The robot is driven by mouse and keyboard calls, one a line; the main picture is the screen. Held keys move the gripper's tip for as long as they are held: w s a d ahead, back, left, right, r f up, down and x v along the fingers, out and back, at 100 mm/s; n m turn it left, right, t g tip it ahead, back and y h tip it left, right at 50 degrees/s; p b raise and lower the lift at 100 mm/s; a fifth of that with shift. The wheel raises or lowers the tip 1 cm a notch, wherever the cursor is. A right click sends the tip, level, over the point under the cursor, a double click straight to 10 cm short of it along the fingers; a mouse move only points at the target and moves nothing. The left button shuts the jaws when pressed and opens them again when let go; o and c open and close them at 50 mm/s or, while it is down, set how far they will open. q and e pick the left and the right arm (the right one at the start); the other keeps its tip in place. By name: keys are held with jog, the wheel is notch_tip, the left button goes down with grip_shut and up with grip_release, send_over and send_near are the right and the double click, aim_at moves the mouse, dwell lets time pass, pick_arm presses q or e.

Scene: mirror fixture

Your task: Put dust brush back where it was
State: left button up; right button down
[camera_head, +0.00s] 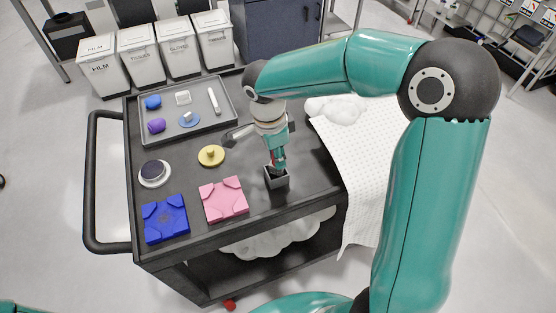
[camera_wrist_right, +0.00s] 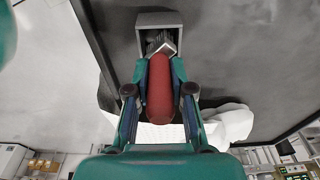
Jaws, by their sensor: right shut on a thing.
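The dust brush has a red handle (camera_wrist_right: 159,90) and a grey bristle head. My right gripper (camera_head: 279,158) is shut on the handle above the cart top. In the right wrist view the gripper (camera_wrist_right: 160,72) has a finger on each side of the handle. A small dark grey open box (camera_head: 276,184) stands near the cart's front right edge, and it also shows in the wrist view (camera_wrist_right: 160,18). The bristle end points into its opening; how deep it sits is hidden. My left gripper is not in view.
The black cart (camera_head: 180,265) carries a grey tray (camera_head: 211,128) with small items. A blue block (camera_head: 165,219), a pink block (camera_head: 223,200), a yellow knobbed disc (camera_head: 211,156) and a round dark-topped piece (camera_head: 154,173) stand left of the box. A white dotted sheet (camera_head: 362,175) hangs over the right side.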

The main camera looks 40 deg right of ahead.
jog(key=shift+f, duration=1.35)
jog(key=c, duration=1)
grip_release()
jog(key=r, duration=0.4)
jog(key=a+r, duration=0.1)
jog(key=r, duration=0.7)
jog(key=shift+w+a, duration=0.15)
jog(key=shift+a, duration=0.1)
